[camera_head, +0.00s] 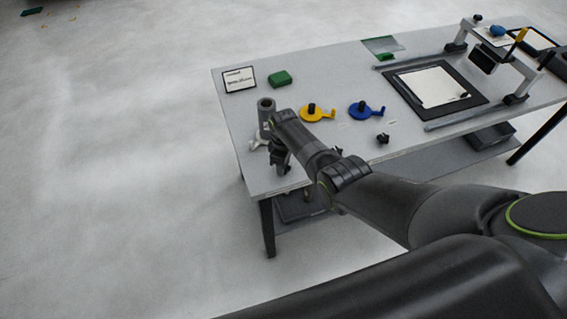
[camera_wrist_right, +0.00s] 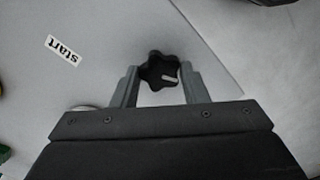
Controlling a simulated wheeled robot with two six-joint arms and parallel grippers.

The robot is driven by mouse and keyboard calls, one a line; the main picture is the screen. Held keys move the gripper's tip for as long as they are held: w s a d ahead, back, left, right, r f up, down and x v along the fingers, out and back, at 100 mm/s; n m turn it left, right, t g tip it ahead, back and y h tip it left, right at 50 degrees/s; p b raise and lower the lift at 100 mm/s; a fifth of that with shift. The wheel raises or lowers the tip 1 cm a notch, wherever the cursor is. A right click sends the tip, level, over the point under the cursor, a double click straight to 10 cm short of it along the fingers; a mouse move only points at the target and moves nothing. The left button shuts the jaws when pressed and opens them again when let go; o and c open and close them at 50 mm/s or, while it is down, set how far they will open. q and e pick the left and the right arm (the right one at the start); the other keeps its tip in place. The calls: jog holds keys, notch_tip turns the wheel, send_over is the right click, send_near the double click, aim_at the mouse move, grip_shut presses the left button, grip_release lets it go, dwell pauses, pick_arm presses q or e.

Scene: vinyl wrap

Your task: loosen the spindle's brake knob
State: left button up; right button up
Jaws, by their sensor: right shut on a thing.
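The brake knob (camera_wrist_right: 158,68) is a black lobed knob with a pale mark, seen from above in the right wrist view. It sits between the two grey fingers of my right gripper (camera_wrist_right: 162,86), which is shut on it. The spindle's lower part and the knob are largely hidden there by my arm. My left gripper is not in view.
On the table (camera_head: 232,112) are a framed card (camera_head: 239,79), a green block (camera_head: 280,78), a yellow disc with a handle (camera_head: 316,115), a blue one (camera_head: 363,110) and a small black knob (camera_head: 383,138). A black-framed sheet (camera_head: 425,84) lies farther right.

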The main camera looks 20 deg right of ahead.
jog(key=shift+w+r+n, duration=0.1)
jog(key=shift+n, duration=0.3)
jog(key=o, duration=1)
jog(key=shift+r, duration=0.6)
notch_tip(320, 180, up, 16)
jog(key=b, duration=0.2)
jog(key=shift+b, duration=0.35)
